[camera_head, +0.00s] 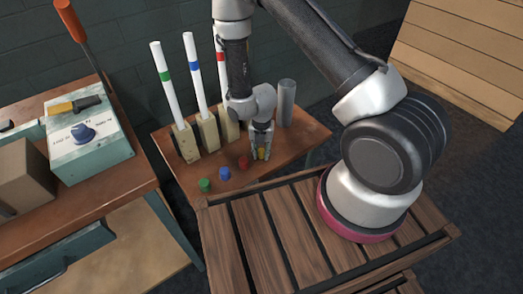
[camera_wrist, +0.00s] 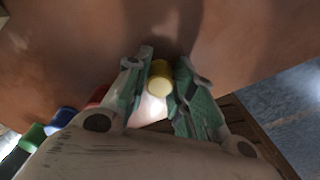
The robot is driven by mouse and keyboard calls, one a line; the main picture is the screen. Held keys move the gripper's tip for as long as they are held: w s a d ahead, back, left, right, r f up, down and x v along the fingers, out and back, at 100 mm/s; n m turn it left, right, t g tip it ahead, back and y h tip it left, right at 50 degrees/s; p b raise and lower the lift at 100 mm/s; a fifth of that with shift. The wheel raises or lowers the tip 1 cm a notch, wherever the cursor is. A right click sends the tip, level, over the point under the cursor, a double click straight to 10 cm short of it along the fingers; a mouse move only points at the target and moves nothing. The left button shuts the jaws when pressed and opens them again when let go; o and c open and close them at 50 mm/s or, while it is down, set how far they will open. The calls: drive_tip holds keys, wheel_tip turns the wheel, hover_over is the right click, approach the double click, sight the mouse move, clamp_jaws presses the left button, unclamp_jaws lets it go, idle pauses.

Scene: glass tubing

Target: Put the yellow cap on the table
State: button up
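The yellow cap (camera_head: 262,154) is between the fingertips of my gripper (camera_head: 261,148), at about the level of the table top. In the wrist view the yellow cap (camera_wrist: 159,78) shows between my two fingers, with one finger close against each side. My gripper (camera_wrist: 160,80) points down and looks shut on the cap. The brown table (camera_head: 285,151) lies below it. The cap's underside is hidden, so I cannot tell whether it touches the table.
A red cap (camera_head: 243,162), a blue cap (camera_head: 224,173) and a green cap (camera_head: 204,185) stand in a row to the left. White tubes in wooden blocks (camera_head: 187,145) stand behind them. A grey cylinder (camera_head: 286,103) stands behind my gripper to the right.

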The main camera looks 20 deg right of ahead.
drive_tip(key=shift+o, duration=1.4)
drive_tip(key=shift+r, duration=0.15)
wheel_tip(320, 180, up, 12)
wheel_tip(320, 180, up, 12)
drive_tip(key=r+m+t, duration=0.1)
drive_tip(key=m, duration=0.6)
hover_over(262, 150)
drive_tip(key=w+d, duration=0.1)
drive_tip(key=d, duration=0.3)
drive_tip(key=s+d+r+m+t, duration=0.1)
drive_tip(key=s+d+r+m, duration=0.2)
drive_tip(key=r+m, duration=0.45)
drive_tip(key=s+d+r+m+t, duration=0.1)
drive_tip(key=s+d+r+m, duration=0.3)
drive_tip(key=s+r+m, duration=0.4)
drive_tip(key=s+d+r+m+t, duration=0.1)
drive_tip(key=s+d+r+m, duration=0.3)
drive_tip(key=s+r+m, duration=0.4)
drive_tip(key=shift+s+d, duration=0.15)
drive_tip(key=shift+s, duration=0.35)
